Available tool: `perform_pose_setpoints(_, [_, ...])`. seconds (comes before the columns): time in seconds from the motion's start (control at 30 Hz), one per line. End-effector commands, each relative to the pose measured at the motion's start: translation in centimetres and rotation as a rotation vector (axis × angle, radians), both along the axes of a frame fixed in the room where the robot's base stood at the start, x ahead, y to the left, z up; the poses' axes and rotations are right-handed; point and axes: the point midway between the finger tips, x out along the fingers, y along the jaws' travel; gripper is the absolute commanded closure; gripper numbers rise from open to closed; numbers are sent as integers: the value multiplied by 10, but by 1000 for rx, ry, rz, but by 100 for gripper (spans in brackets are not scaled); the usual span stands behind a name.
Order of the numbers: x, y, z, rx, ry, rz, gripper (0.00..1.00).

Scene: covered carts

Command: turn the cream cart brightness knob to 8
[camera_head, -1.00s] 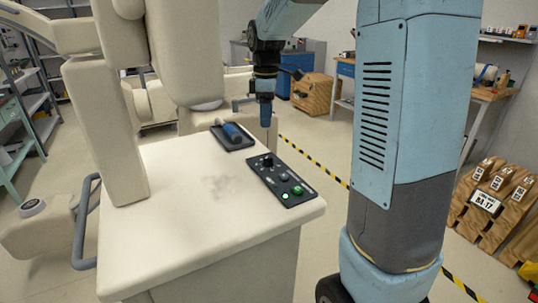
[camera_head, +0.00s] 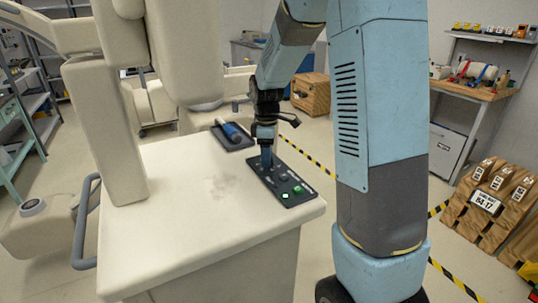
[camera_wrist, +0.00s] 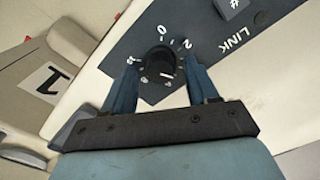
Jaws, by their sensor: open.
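The cream cart (camera_head: 165,235) stands in front of me with a dark control panel (camera_head: 293,202) on its top. In the wrist view a round black knob (camera_wrist: 159,66) sits on the dark panel (camera_wrist: 112,62), with white marks and the numbers 0 and 2 beside it. My gripper (camera_wrist: 162,72) is open, with one finger on each side of the knob; I cannot tell whether they touch it. In the head view my gripper (camera_head: 266,166) is at the far end of the panel and hides the knob. The pointer's reading is unclear.
A green button (camera_head: 298,190) and a lit white-green one (camera_head: 285,196) are at the panel's near end. A dark tray (camera_head: 243,146) holding a blue-grey cylinder (camera_head: 231,131) lies behind the panel. The cart's near top is clear.

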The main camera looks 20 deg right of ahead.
Motion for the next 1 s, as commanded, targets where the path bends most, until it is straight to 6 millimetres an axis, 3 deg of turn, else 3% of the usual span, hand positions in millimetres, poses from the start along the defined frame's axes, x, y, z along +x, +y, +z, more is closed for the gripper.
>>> perform_pose_setpoints(0.33, [0, 0, -4, 0, -1, -1, 42])
perform_pose_setpoints(0.9, [1, -1, -3, 0, -3, -2, 95])
perform_pose_setpoints(1.0, [1, -8, -3, -1, -4, -6, 97])
